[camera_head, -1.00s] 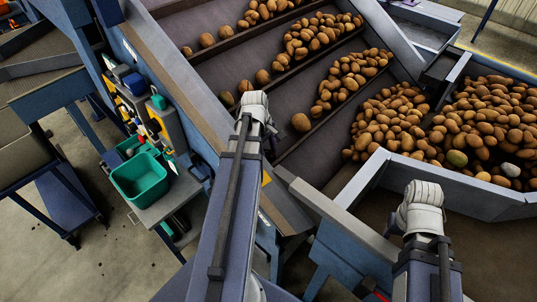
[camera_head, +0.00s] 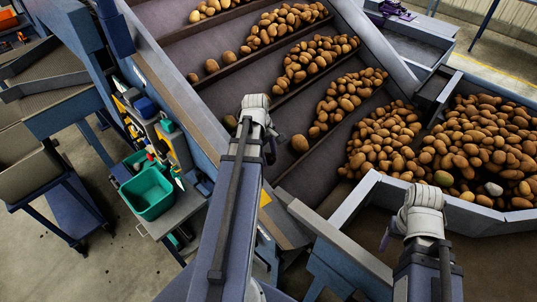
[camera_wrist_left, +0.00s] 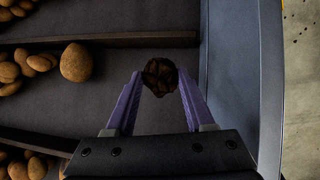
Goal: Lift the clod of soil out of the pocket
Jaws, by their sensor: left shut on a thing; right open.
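The clod of soil (camera_wrist_left: 160,76) is a dark brown, rough lump. In the left wrist view it sits between the purple fingertips of my left gripper (camera_wrist_left: 158,82), which is shut on it. The dark belt pocket (camera_wrist_left: 160,18) lies below, between raised slats. In the head view my left gripper (camera_head: 268,150) is over the lower left part of the sloping belt, mostly hidden by its own wrist; the clod cannot be made out there. My right gripper (camera_head: 388,236) is open near the front wall of the potato bin, mostly hidden by its wrist.
Potatoes (camera_head: 345,95) lie along the belt's slats (camera_head: 195,72), with one lone potato (camera_head: 299,143) close to my left gripper. A full potato bin (camera_head: 480,208) stands at the right. A green bin (camera_head: 149,192) sits on a side shelf at the left.

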